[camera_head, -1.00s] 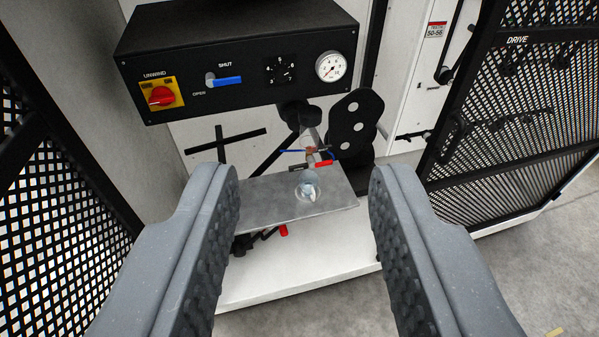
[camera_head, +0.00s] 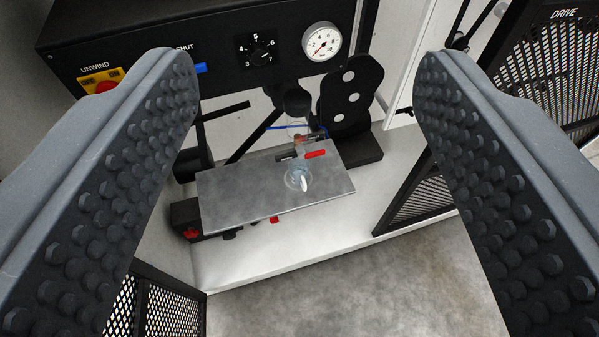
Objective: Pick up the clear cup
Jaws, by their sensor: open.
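The clear cup (camera_head: 298,177) is small and see-through and stands on a grey metal plate (camera_head: 235,191), right of the plate's middle. Something pale shows in or through it. My gripper (camera_head: 310,75) is open and empty. Its two studded grey fingers stand wide apart at the left and right of the view, with the plate and cup seen between them. The cup is apart from both fingers and looks well beyond them.
A black control box (camera_head: 222,55) with a white gauge (camera_head: 321,41) hangs above and behind the plate. A red-handled part (camera_head: 315,154) lies just behind the cup. A black bracket with round holes (camera_head: 349,93) stands behind right. Mesh panels flank the white base (camera_head: 270,255).

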